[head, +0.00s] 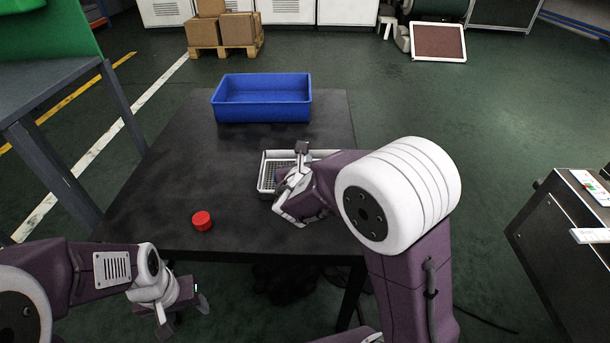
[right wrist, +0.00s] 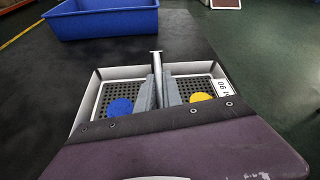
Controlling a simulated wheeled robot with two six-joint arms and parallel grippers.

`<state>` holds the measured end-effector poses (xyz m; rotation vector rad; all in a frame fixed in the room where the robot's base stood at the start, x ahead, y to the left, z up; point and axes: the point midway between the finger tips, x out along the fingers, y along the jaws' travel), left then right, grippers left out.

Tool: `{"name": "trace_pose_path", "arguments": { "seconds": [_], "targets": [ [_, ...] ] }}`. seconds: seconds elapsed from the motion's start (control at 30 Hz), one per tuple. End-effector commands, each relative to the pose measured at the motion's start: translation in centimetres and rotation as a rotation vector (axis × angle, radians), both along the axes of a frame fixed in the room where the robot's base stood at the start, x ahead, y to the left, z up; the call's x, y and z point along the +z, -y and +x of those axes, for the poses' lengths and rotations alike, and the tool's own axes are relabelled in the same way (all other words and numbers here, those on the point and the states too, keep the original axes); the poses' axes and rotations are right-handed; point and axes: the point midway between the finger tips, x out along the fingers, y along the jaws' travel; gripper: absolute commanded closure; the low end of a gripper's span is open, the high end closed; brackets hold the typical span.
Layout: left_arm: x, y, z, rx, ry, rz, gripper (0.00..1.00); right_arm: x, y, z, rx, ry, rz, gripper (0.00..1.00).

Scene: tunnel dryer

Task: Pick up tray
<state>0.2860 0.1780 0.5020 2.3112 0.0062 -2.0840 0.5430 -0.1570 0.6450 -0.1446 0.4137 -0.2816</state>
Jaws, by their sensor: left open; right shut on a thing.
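The tray (head: 263,176) is a pale, shallow tray with a perforated floor on the dark table, partly hidden behind my right arm. In the right wrist view, the tray (right wrist: 89,104) holds a blue disc (right wrist: 120,107) on the left and a yellow disc (right wrist: 199,97) on the right. My right gripper (head: 285,184) is at the tray; its fingers (right wrist: 158,92) are together around the upright metal piece at the tray's middle. The exact contact is partly hidden. My left gripper (head: 182,311) is open and empty, beyond the table's front edge at lower left.
A blue bin (head: 262,112) stands at the back of the table (head: 180,160). A red round piece (head: 202,221) lies near the front edge. The table's left-middle is clear. A dark cabinet (head: 560,240) stands at the right and a pallet with boxes (head: 222,32) behind.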

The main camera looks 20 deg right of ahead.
Motion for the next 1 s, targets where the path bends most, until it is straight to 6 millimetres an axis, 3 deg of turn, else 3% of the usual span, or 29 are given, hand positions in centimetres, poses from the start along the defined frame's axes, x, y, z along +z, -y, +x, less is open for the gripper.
{"name": "trace_pose_path", "arguments": {
  "seconds": [1.0],
  "targets": [
    [0.41, 0.00, 0.00, 0.000, 0.000, 0.000, 0.42, 0.61, 0.00, 0.03, 0.000, 0.002, 0.000, 1.00]
  ]
}}
